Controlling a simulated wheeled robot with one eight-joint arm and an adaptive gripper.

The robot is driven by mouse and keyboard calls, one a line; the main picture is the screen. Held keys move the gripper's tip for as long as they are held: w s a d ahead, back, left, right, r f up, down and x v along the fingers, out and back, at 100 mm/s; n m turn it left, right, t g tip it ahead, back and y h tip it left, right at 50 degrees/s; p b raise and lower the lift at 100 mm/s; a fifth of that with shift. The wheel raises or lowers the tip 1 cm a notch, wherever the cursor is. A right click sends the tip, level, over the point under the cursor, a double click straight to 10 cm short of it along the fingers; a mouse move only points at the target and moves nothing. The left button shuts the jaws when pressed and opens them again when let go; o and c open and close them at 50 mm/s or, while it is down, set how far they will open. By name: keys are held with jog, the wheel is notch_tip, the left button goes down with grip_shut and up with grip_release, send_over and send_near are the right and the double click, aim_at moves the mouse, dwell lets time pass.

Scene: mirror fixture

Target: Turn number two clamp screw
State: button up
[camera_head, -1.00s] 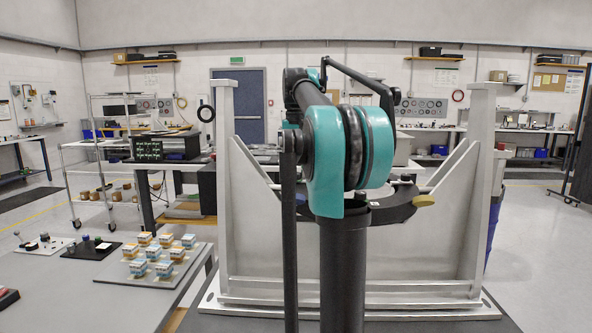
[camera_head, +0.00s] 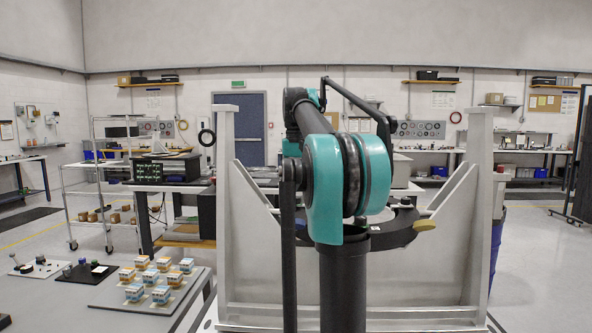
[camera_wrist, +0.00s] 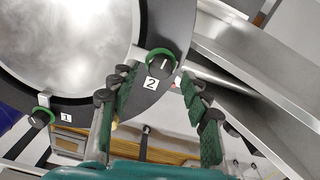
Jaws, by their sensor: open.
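The number two clamp screw (camera_wrist: 161,65) shows in the wrist view as a dark round knob with a green rim and a pale bar across its face. It sits on the dark ring (camera_wrist: 125,100) around the shiny mirror (camera_wrist: 65,45), beside a white label "2" (camera_wrist: 151,83). My gripper (camera_wrist: 157,76) is open, its green-padded fingers spread to the left and right of the screw's near side. The screw appears between and just beyond the fingertips; I cannot tell contact. In the head view, my arm hides the gripper and the screw.
Another green-rimmed clamp screw (camera_wrist: 41,117) stands by label "1" (camera_wrist: 66,118). Metal frame beams (camera_wrist: 265,75) run close to the right of the fingers. In the head view, the grey fixture frame (camera_head: 478,200) surrounds my arm. A tray of small blocks (camera_head: 115,297) lies front left.

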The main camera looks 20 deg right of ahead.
notch_tip(320, 180, up, 10)
jog(key=shift+r, duration=0.15)
dwell(0.3)
jog(key=shift+s+a, duration=0.1)
dwell(0.3)
